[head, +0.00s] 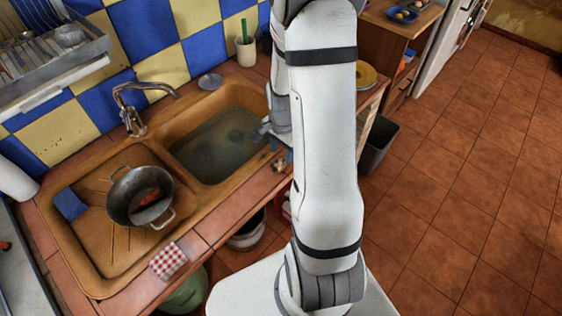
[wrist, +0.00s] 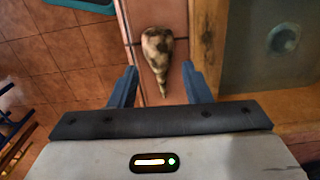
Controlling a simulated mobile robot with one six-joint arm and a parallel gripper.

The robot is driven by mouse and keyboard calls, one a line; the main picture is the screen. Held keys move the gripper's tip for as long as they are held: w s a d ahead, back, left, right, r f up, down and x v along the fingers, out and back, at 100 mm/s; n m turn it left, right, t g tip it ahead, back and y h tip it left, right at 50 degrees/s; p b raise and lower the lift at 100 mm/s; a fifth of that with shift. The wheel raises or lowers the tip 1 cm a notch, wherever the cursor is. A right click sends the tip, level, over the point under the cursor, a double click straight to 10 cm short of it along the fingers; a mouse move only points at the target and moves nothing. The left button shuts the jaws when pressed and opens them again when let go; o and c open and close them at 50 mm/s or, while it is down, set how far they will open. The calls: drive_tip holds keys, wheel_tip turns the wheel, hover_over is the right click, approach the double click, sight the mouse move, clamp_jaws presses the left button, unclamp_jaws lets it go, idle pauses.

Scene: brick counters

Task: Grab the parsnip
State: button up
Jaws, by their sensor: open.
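The parsnip (wrist: 158,48) is pale with dark brown blotches. In the wrist view it lies on the narrow tiled counter edge, its thin tip pointing toward my gripper. My gripper (wrist: 160,86) is open, with one blue finger on each side of the line of the parsnip's tip. The fingers hold nothing. In the head view my gripper (head: 277,143) is partly hidden behind my arm, by the right rim of the sink. A small pale and brown piece (head: 279,164) shows just below it, probably the parsnip, partly covered.
The sink basin (head: 188,162) with murky water lies beside the counter edge. A pot (head: 126,191) stands on the drainboard, and a checked cloth (head: 168,261) lies at the front edge. A dark bin (head: 379,146) stands on the floor at right.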

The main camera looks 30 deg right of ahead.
sight(282, 159)
drive_tip(key=shift+f+p, duration=0.45)
drive_tip(key=shift+f, duration=1.75)
drive_tip(key=c, duration=0.7)
drive_tip(key=shift+c, duration=0.2)
drive_tip(key=shift+r, duration=0.1)
